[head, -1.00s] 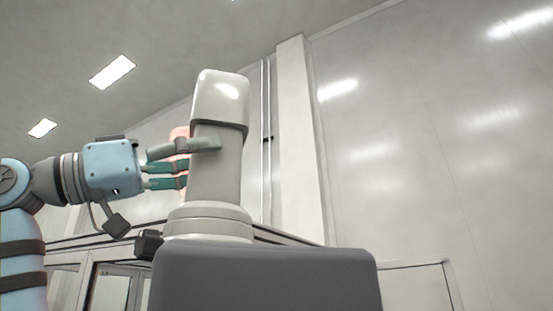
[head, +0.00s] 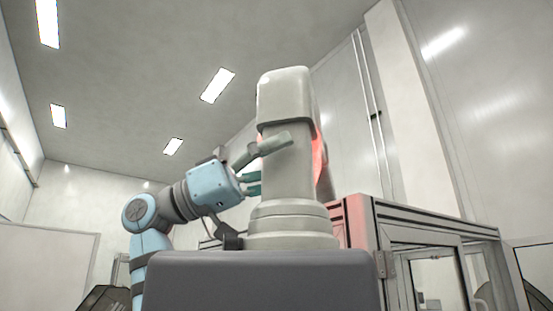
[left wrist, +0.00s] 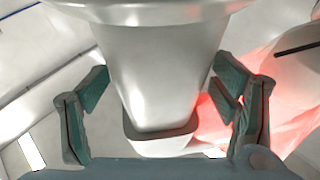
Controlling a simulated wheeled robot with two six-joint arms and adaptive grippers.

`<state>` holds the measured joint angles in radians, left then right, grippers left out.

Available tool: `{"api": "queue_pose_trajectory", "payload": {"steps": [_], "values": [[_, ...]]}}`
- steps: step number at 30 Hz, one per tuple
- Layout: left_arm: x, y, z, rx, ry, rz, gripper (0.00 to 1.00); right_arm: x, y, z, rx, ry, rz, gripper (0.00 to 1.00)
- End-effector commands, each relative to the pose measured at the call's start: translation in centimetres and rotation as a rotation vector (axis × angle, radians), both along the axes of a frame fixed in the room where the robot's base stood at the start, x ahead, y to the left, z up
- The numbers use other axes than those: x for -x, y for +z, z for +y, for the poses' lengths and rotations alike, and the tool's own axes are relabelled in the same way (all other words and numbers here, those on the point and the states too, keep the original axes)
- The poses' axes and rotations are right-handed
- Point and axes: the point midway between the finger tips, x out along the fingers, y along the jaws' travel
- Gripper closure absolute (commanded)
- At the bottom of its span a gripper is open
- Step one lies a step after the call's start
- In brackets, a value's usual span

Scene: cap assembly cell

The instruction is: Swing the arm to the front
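My left gripper (left wrist: 168,115) is open, with its green-grey fingers wide apart. In the left wrist view a tapered pale grey column (left wrist: 155,70) shows between the fingers, and no clear contact shows. In the head view the left arm comes in from the left, and its gripper (head: 262,165) is at the left side of the capped grey column (head: 285,190). One finger overlaps the column's front in the picture. The column stands upright above a dark grey block (head: 260,285). I cannot tell whether column and block are mine. My right gripper is not in view.
A metal-framed enclosure (head: 430,222) with clear panels stands behind at the right, its near side lit red. A pale wall pillar (head: 400,110) rises behind it. A low pale partition (head: 45,255) stands at the far left. The space above the left arm looks clear.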

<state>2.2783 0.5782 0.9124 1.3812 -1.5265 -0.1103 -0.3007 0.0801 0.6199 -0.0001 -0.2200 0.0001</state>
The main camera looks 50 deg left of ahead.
Motion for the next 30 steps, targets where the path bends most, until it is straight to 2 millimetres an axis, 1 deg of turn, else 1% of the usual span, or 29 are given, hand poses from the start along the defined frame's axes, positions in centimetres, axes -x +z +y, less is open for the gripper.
{"api": "queue_pose_trajectory", "payload": {"steps": [5,8,11,15,18,21,24,29,30], "values": [[0.1,0.0,0.1,0.0,0.0,0.0,0.2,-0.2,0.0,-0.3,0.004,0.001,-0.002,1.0],[0.6,-0.4,0.8,0.0,0.001,0.0,0.2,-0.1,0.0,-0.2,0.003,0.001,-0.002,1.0],[1.8,-1.3,2.4,0.001,0.003,0.0,0.2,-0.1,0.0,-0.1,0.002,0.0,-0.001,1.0],[4.0,-2.8,5.2,0.001,0.002,0.002,0.2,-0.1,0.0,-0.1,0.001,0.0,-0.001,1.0],[5.3,-3.7,6.9,0.0,0.001,0.002,0.2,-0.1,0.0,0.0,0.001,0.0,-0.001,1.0],[6.1,-4.3,7.9,-0.002,-0.001,0.004,0.2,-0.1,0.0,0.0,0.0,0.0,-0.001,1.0],[6.4,-4.6,8.2,-0.003,0.0,0.003,0.2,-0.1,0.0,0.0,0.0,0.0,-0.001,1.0],[6.4,-4.6,8.2,-0.003,-0.001,0.003,0.2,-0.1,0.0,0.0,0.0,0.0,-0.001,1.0],[6.4,-4.6,8.2,-0.003,-0.001,0.003,0.23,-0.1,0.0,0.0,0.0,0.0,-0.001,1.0]]}}
